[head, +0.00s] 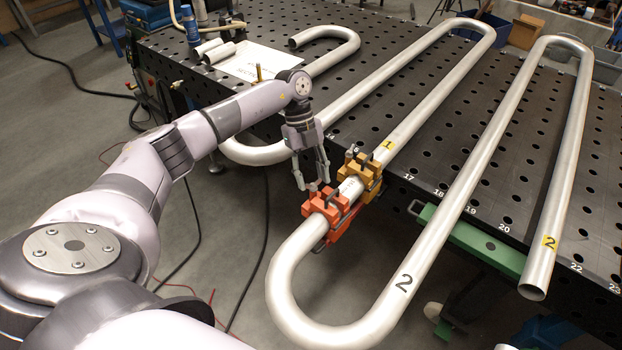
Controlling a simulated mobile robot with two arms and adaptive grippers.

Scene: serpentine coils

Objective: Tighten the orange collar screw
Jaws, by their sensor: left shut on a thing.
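The orange collar (328,207) is clamped around the pipe of the silver serpentine coil (432,222), just off the table's front edge. A yellow collar (361,178) sits beside it on the same pipe line, nearer the table. My left gripper (312,186) points down at the top of the orange collar, with its fingertips at the collar's screw. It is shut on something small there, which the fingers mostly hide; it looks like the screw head. My right gripper does not show.
The black perforated table (495,185) carries the coils. A second bent pipe end marked 2 (537,275) lies at the right. A green bar (470,240) runs along the table's front edge. A white sheet (262,62) and short pipe pieces (218,52) lie at the far left.

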